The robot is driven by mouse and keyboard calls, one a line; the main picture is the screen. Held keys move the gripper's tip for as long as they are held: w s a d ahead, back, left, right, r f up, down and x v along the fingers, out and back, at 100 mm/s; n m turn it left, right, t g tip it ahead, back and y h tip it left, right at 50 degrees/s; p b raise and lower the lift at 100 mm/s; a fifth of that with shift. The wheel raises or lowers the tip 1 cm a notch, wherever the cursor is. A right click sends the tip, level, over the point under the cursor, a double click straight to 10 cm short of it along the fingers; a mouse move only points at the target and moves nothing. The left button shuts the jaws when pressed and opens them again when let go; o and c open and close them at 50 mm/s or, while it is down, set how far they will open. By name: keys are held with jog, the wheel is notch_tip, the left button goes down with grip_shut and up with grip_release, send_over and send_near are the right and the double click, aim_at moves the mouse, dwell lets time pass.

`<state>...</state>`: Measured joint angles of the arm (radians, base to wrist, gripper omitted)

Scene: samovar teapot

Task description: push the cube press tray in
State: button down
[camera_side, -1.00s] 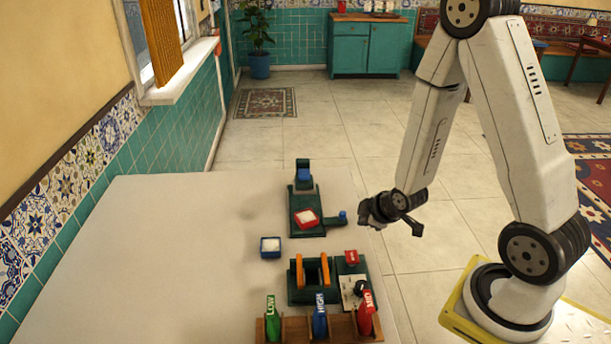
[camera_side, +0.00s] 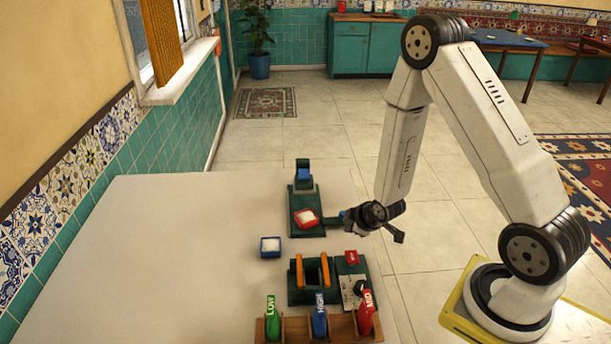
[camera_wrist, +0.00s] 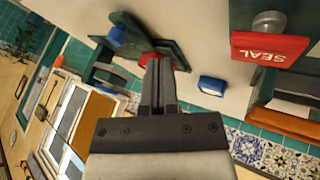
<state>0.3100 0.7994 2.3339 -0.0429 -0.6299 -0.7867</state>
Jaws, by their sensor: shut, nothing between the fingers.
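The cube press is a dark green base (camera_side: 307,231) with an upright at its far end that carries a blue block (camera_side: 304,175). A red tray (camera_side: 306,218) with white contents sits on the base, slightly turned. My gripper (camera_side: 350,225) is shut and empty at the right side of the press, over the blue-tipped handle, which it mostly hides. I cannot tell whether it touches the handle. In the wrist view my shut fingers (camera_wrist: 158,62) point at the green press (camera_wrist: 148,42), and only a bit of the red tray shows beside the fingertips.
A blue tray (camera_side: 270,247) with white contents stands left of my gripper. In front are a green stand with orange bars (camera_side: 299,270), a red SEAL block (camera_side: 351,257) and a wooden rack (camera_side: 290,327) of coloured bottles. The table's left half is clear.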

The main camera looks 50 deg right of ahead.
aim_at(339, 222)
jog(key=x, duration=0.2)
jog(key=shift+w+f, duration=0.2)
jog(key=shift+f, duration=0.15)
jog(key=shift+w+d, duration=0.65)
jog(key=shift+d, duration=0.35)
jog(key=shift+w+d, duration=0.5)
jog(key=shift+d, duration=0.2)
jog(key=w+d, duration=0.8)
jog(key=shift+w+d+r, duration=0.1)
